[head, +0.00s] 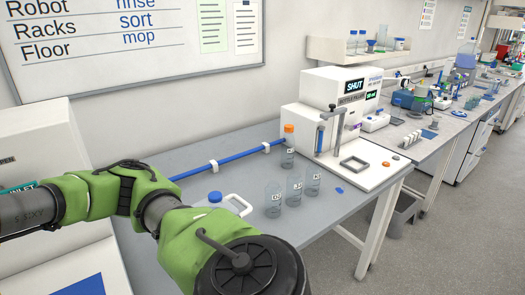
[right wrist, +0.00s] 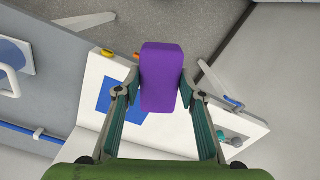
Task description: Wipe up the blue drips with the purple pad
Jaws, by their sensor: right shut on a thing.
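My right gripper (right wrist: 158,92) is shut on the purple pad (right wrist: 162,75) in the right wrist view, one finger on each side of it. The pad is held over a white surface and grey floor. It does not show in the head view. A small blue spot (head: 339,190) lies on the grey bench near its front edge, right of the bottles; I cannot tell for sure that it is a drip. A flat blue square (right wrist: 117,97) lies on the white surface, left of the pad in the wrist view. My left gripper is not in view.
Several clear bottles (head: 273,200) stand on the grey bench (head: 240,160). A blue-capped bottle and a white handle (head: 238,203) are beside my green arm. A blue tube (head: 222,166) runs to the white bottle filler (head: 333,108). A grey bin (head: 405,215) stands below.

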